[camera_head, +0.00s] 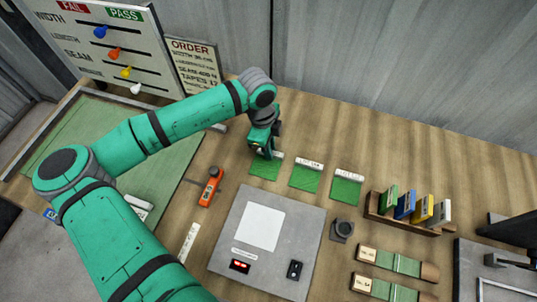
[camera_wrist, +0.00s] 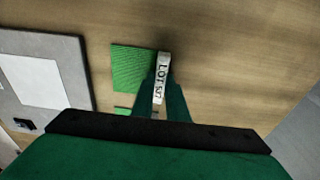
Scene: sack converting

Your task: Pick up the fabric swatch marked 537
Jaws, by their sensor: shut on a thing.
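A green fabric swatch with a white label strip lies under my gripper; it is the leftmost of three in the head view (camera_head: 264,170). In the wrist view the same swatch (camera_wrist: 129,68) spreads left of its strip, which reads LOT and a number that looks like 537. My gripper (camera_head: 265,152) is shut on the white label strip, which stands between the two fingertips in the wrist view (camera_wrist: 161,88). The fingers hide part of the strip. I cannot tell whether the swatch is clear of the table.
Two similar swatches, the middle one (camera_head: 305,177) and the right one (camera_head: 346,189), lie to the right. A grey scale (camera_head: 225,250), an orange tool (camera_head: 210,186) and a rack of coloured cards (camera_head: 400,222) stand nearby. Bare wood lies behind the swatches.

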